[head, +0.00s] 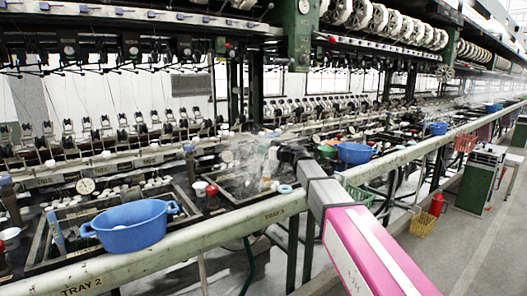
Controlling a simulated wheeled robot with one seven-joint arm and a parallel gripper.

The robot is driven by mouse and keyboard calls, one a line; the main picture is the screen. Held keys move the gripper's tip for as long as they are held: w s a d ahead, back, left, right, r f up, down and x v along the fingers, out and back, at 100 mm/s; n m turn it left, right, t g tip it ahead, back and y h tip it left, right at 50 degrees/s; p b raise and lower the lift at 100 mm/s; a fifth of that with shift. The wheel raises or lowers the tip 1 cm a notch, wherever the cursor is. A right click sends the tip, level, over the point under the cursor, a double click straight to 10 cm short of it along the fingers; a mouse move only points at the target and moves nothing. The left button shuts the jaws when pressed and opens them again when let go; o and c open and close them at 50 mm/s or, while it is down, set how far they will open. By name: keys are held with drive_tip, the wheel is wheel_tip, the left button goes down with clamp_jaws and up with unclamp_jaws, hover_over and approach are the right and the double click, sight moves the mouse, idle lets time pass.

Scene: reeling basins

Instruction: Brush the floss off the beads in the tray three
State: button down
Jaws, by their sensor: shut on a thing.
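The front rail carries the label TRAY 3 (275,212), and the dark basin of tray three (232,190) lies just behind it. My arm reaches in from the lower right. My gripper (270,160) is over the right part of this basin, small and blurred by whitish steam. It is shut on a small tan thing that looks like a brush (266,171), pointing down toward the water. I cannot tell whether its tip touches the water. Beads and floss in the basin are too small and hazy to make out.
Another blue bowl (355,153) is right of my arm. An aisle (470,240) runs at the right.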

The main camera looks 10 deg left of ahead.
wheel_tip(320, 180, up, 11)
drive_tip(key=s, duration=0.1)
drive_tip(key=shift+a, duration=0.3)
idle(1.4)
idle(1.1)
